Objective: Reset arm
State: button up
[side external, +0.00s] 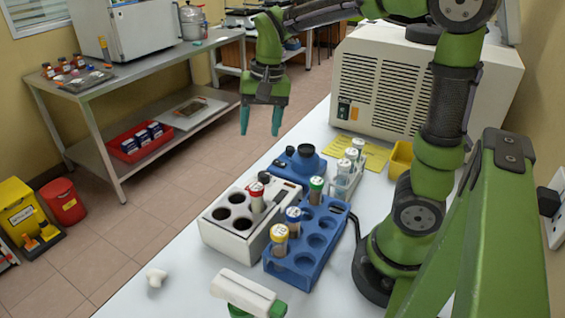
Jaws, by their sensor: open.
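My gripper (260,119) hangs in the air above the far part of the white table (165,240), fingers pointing down. Its two teal fingertips are apart and nothing is between them. Below and to the right of it are a white block with round wells (225,238) and a blue tube rack (290,268). A red-capped tube (257,198) stands in the white block. The blue rack holds a yellow-capped tube (279,237), a blue-capped tube (294,220) and a green-capped tube (316,188).
A large beige machine (385,85), a yellow sheet (362,151) and a yellow bin (400,158) are further back. A small white piece (156,277) lies at the front left.

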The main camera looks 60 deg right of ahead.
jog(key=s+a+r+n+t+y, duration=0.1)
jog(key=s+a+n+t, duration=0.4)
jog(key=s, duration=0.6)
jog(key=shift+a+r+n+t, duration=0.3)
jog(key=shift+a+r+n, duration=0.2)
jog(key=shift+a+r, duration=0.55)
